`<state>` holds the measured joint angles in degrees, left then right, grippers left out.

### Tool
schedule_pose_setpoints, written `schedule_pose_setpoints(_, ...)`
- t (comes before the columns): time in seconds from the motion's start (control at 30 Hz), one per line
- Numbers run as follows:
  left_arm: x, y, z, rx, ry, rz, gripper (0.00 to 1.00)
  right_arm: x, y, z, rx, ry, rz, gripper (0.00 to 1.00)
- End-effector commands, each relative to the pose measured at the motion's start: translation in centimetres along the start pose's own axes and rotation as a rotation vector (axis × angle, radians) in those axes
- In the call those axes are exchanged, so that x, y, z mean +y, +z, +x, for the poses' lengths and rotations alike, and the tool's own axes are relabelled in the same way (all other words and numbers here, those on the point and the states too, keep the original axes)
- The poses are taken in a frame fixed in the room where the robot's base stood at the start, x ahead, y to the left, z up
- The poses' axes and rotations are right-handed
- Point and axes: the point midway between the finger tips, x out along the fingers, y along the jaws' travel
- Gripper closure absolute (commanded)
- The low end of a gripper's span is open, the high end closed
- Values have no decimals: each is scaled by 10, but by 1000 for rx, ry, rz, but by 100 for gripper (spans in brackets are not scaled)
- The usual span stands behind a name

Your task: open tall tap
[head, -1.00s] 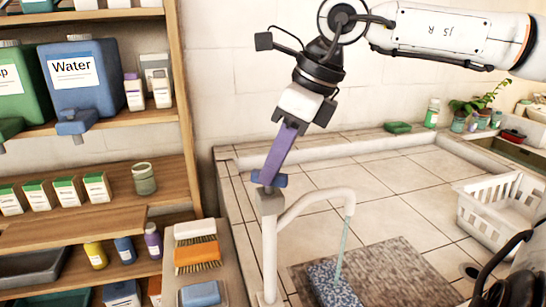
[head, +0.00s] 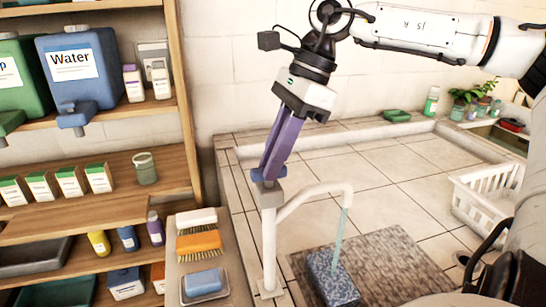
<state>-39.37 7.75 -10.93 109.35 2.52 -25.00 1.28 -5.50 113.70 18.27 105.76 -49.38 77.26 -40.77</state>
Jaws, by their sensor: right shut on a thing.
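The tall tap (head: 268,240) is a white upright pipe with a curved spout (head: 318,191) bending to the right. A thin pale blue stream (head: 339,235) runs down from the spout onto a speckled blue block (head: 330,279). My left gripper is not in view.
A shelf (head: 190,120) with bottles and boxes stands at the left. Brushes and a soap dish (head: 205,297) lie on a ledge beside the tap. A white basket (head: 487,200) is at the right. The tiled basin floor between is mostly clear.

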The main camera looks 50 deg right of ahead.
Motion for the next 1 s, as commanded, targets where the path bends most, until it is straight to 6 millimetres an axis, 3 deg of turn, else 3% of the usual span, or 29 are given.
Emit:
schedule_pose_setpoints(0.43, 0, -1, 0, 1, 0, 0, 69, 0, 0, -1, 0, 1, -12, 100)
schedule_pose_setpoints(0.47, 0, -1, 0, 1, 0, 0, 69, 0, 0, -1, 0, 1, -12, 82)
schedule_pose_setpoints(0.57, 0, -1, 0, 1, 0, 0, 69, 0, 0, -1, 0, 1, -11, 68)
schedule_pose_setpoints(0.87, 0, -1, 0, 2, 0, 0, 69, 0, 0, -2, 0, 1, -9, 68)
schedule_pose_setpoints(1.0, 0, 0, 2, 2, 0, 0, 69, -1, 0, -16, -1, -2, -9, 68)
